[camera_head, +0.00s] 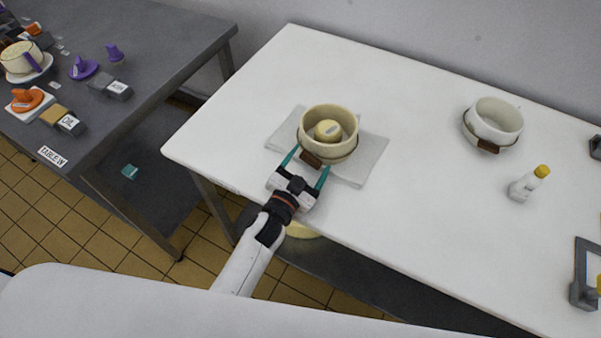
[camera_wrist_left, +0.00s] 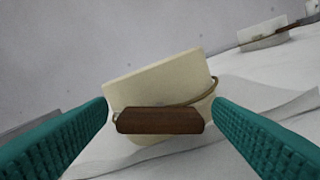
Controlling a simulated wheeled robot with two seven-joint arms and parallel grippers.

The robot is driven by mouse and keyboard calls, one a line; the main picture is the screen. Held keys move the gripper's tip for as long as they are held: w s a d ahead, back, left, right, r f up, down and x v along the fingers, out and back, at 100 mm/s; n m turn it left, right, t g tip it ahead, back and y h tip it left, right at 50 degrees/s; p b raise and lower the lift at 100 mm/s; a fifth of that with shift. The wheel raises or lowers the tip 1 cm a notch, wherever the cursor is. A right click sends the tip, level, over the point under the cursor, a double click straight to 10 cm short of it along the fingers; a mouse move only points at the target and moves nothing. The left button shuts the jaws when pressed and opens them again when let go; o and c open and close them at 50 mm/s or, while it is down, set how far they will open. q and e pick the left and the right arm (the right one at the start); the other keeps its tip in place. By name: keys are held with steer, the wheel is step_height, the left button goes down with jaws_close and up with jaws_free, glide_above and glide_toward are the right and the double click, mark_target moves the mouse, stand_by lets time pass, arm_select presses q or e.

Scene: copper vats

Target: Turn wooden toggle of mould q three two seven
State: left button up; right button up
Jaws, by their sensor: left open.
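A cream round mould (camera_head: 343,148) stands on a grey-white cloth on the white table, with a pale round piece (camera_head: 327,130) inside it bearing a small label too small to read. A brown wooden toggle (camera_head: 311,160) hangs on a cord at its near side. In the left wrist view the toggle (camera_wrist_left: 160,121) lies level across the front of the mould (camera_wrist_left: 158,82). My left gripper (camera_head: 307,170) is open, its teal fingers (camera_wrist_left: 160,128) on either side of the toggle, apart from it. My right gripper is not in view.
A second white mould (camera_head: 495,121) with its own brown toggle (camera_head: 488,146) stands at the right. A white bottle with a yellow cap (camera_head: 529,183) and a grey frame (camera_head: 586,272) are further right. A dark table (camera_head: 165,50) with labelled items is at the left.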

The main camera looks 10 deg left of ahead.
arm_select(q)
steer(key=b+v, duration=0.1)
steer(key=v, duration=1)
steer(key=shift+s, duration=0.3)
steer(key=shift+a, duration=0.1)
steer(key=shift+c, duration=0.2)
